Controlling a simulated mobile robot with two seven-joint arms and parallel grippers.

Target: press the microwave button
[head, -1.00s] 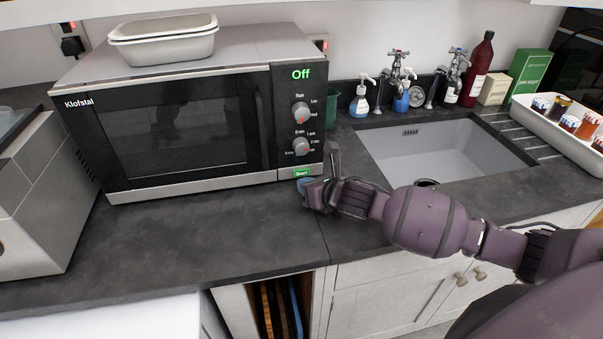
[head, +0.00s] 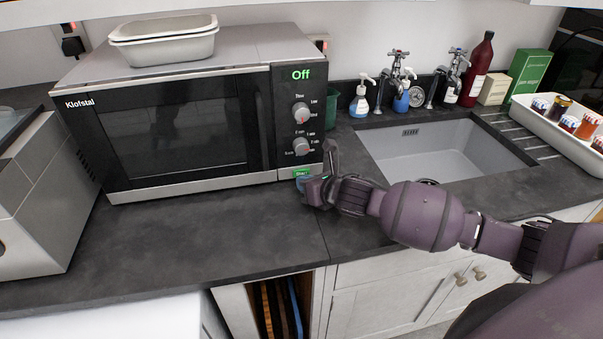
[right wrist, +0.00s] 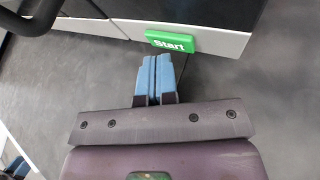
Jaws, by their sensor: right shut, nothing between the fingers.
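The microwave (head: 180,125) stands on the dark worktop with its door shut and its display reading "Off". Its green Start button (head: 302,172) is at the lower right of the control panel, below two dials. The button also shows in the right wrist view (right wrist: 171,42). My right gripper (head: 304,184) is just in front of and below the button. Its blue fingertips, seen in the right wrist view (right wrist: 154,60), are shut together with nothing between them. They point toward the button, and a small gap shows between them and it. My left gripper is out of view.
A white dish (head: 165,42) sits on the microwave. To the right are a sink (head: 440,150), soap bottles (head: 360,102) and a white tray (head: 545,118) of jars. A grey appliance (head: 35,200) stands at the left. The worktop before the microwave is clear.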

